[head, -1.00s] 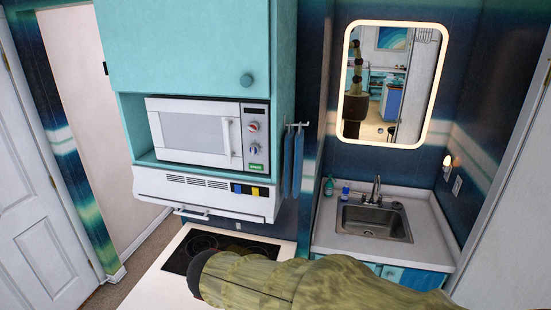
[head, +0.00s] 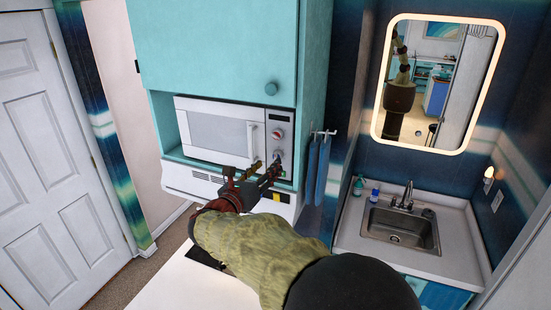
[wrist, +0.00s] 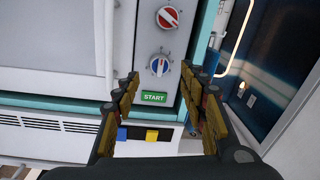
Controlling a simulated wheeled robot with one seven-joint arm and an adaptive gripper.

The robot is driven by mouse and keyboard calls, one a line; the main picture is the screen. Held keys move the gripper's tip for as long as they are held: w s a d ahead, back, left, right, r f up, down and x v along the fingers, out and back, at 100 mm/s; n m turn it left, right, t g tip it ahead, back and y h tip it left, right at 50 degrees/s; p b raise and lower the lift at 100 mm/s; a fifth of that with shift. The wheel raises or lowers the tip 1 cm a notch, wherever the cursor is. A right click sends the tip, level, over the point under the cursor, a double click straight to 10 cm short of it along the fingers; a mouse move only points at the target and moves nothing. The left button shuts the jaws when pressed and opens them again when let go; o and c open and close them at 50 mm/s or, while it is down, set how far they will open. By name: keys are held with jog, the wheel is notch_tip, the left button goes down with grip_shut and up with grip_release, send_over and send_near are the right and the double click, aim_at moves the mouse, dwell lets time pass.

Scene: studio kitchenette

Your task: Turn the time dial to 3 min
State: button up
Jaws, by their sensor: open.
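The microwave (head: 215,134) sits in the teal cabinet, with its control panel on the right. A dial with a red face (wrist: 168,17) is the upper one; it also shows in the head view (head: 277,134). I cannot read which dial sets time. My gripper (head: 267,167) is in front of the lower panel, partly hiding it in the head view.
The microwave's door handle (wrist: 107,40) stands just left of the panel. A vent hood with blue and yellow squares (wrist: 152,135) is below. Blue towels (head: 317,165) hang right of the cabinet. A sink (head: 400,228) and mirror (head: 438,80) are farther right.

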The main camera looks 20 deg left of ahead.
aim_at(275, 158)
jog(key=w, duration=0.2)
jog(key=w+p, duration=0.1)
jog(key=w, duration=0.1)
jog(key=shift+w+d+r, duration=0.1)
jog(key=shift+w+d, duration=0.1)
jog(key=shift+w, duration=0.05)
jog(key=shift+w+d, duration=0.15)
jog(key=shift+w, duration=0.2)
jog(key=c, duration=0.3)
jog(key=c, duration=0.8)
grip_shut()
